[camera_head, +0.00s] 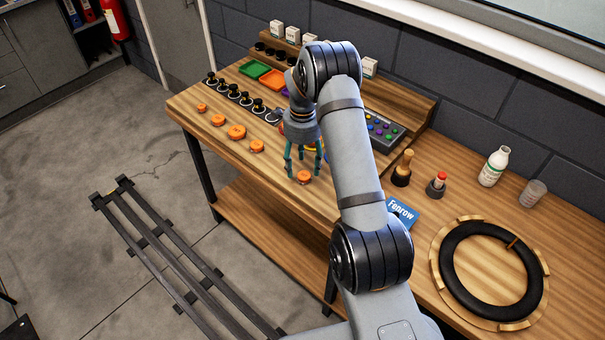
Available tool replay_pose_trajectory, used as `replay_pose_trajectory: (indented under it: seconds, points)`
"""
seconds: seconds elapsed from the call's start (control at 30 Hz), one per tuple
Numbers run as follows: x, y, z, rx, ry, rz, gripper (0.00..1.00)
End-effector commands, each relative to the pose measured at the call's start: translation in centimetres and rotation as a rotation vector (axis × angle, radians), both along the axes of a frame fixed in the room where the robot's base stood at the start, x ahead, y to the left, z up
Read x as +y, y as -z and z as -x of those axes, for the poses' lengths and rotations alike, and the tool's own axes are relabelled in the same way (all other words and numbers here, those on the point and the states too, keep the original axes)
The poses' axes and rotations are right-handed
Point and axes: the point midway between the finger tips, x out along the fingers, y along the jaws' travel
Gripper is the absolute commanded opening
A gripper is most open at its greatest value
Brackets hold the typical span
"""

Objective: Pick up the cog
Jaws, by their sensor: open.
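Several small round orange pieces lie in a row along the front edge of the wooden bench; they look like cogs, but their teeth are too small to make out. The nearest orange piece (304,178) lies at or just below my gripper (303,170). My gripper points down with its teal fingers open, one on each side of that piece in the picture. I cannot tell whether the fingertips touch the piece or the bench. A larger orange piece (236,132) and another orange piece (257,146) lie farther left, clear of the fingers.
Black-knobbed pegs (259,105) stand in a row behind the orange pieces. Green (254,69) and orange trays (273,79) sit farther back. A button panel (383,131), a blue box (402,212) and a black tyre ring (446,262) are to the right. My arm hides the bench middle.

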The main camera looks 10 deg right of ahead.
Motion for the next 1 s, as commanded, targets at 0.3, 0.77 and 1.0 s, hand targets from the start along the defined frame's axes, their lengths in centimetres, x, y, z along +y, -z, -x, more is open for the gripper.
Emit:
replay_pose_trajectory:
  seconds: [0.3,0.77,1.0]
  points:
    - [-0.2,3.4,0.4,0.000,-0.002,0.000,0.57]
    - [-0.2,3.5,0.3,-0.001,-0.001,0.000,0.42]
    - [-0.2,3.5,0.4,0.000,-0.001,0.000,0.28]
